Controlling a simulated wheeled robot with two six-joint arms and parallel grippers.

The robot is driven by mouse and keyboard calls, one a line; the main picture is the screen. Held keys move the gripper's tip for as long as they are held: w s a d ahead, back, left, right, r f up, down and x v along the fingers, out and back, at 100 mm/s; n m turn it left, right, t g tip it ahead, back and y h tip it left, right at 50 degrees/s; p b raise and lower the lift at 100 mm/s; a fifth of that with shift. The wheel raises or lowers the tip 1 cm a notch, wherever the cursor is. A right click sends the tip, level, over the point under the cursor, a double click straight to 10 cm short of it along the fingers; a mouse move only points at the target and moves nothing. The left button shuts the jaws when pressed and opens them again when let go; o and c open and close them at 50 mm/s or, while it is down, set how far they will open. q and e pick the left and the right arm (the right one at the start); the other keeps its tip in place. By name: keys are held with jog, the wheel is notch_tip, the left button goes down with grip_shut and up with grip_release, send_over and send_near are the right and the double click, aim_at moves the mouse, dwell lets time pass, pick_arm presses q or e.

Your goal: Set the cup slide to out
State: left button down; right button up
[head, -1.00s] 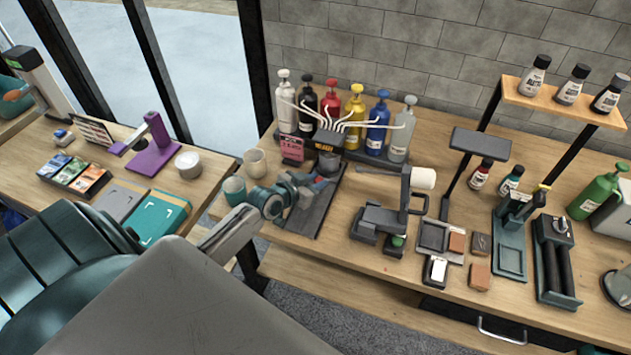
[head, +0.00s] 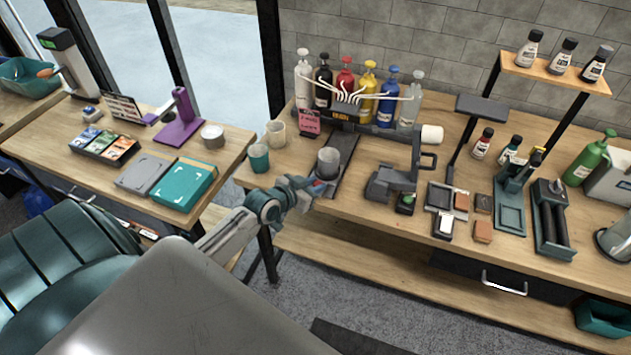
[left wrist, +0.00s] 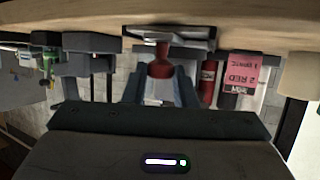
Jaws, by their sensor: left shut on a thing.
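The cup slide (head: 321,188) is at the front end of its dark track (head: 346,162), near the table's front edge. A grey cup (head: 328,160) stands upright on it, in front of the paint dispenser (head: 343,112). My left gripper (head: 309,190) is at the slide's front, shut on its red knob. In the left wrist view the red knob (left wrist: 160,66) sits between my fingers (left wrist: 160,92), below a pale plate of the slide (left wrist: 185,32). My right gripper is not in view.
Several pump bottles (head: 386,97) stand behind the dispenser. A teal cup (head: 259,158) and a beige cup (head: 276,133) stand to the left of the track. A grey machine with a white roll (head: 431,134) stands to the right. A pink note (head: 309,122) is beside the dispenser.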

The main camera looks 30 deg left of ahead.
pick_arm(q)
jog(key=shift+s+d+r, duration=0.1)
jog(key=shift+s, duration=0.1)
jog(key=shift+f, duration=0.2)
jog(key=c, duration=1.2)
grip_release()
jog(key=shift+s, duration=0.15)
jog(key=shift+s+r, duration=0.1)
jog(key=shift+r, duration=0.05)
jog(key=shift+s, duration=0.3)
jog(key=p+v, duration=0.1)
jog(key=v, duration=0.9)
jog(key=shift+s+r, duration=0.1)
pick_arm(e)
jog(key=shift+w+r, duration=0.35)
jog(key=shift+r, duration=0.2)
